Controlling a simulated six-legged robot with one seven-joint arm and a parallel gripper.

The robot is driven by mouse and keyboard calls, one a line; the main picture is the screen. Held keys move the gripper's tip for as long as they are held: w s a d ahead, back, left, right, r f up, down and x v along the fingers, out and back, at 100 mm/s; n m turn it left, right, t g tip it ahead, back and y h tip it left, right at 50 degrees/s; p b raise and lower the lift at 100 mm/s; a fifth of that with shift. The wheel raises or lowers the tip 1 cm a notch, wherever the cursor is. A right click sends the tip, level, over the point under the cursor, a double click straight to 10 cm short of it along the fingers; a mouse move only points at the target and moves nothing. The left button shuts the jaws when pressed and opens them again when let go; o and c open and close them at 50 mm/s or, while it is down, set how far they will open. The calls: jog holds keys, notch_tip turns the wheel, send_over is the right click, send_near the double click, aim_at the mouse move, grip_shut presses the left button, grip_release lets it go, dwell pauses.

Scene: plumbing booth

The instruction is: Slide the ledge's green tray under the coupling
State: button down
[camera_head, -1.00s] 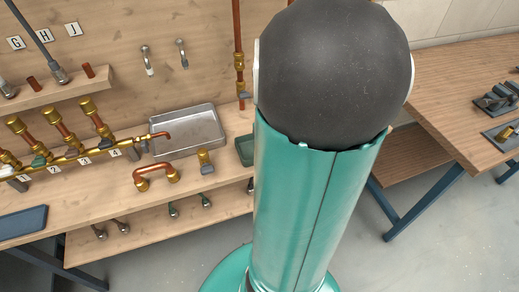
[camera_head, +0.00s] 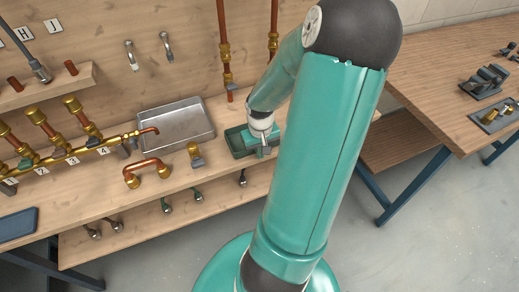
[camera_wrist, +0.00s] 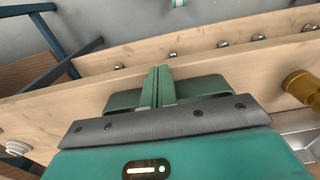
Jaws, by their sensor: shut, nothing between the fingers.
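The green tray (camera_head: 236,149) sits on the wooden ledge, right of the metal basin, partly hidden by my gripper in the head view. It also shows on both sides of my fingers in the wrist view (camera_wrist: 207,88). My gripper (camera_head: 264,153) is shut and empty, pointing down at the tray's right part. In the wrist view its fingers (camera_wrist: 160,72) are together in front of the tray; I cannot tell whether they touch it. Two copper pipes rise behind the tray. A brass coupling (camera_head: 225,52) sits on the left pipe; another fitting (camera_head: 273,43) is on the right one.
A metal basin (camera_head: 205,106), a small brass valve (camera_head: 195,154) and a bent copper pipe (camera_head: 147,172) lie left of the tray. A second table (camera_head: 430,80) stands at the right.

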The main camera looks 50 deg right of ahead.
aim_at(241, 122)
jog(key=shift+w+d, duration=0.15)
jog(key=shift+w, duration=0.2)
jog(key=shift+w, duration=0.1)
jog(key=w+d, duration=0.2)
jog(key=w, duration=0.2)
jog(key=w+d, duration=0.3)
jog(key=w, duration=0.2)
jog(key=w+d, duration=0.3)
jog(key=w, duration=0.1)
jog(key=shift+w, duration=0.2)
jog(key=shift+w+d, duration=0.35)
jog(key=shift+w, duration=0.15)
jog(key=shift+r, duration=0.1)
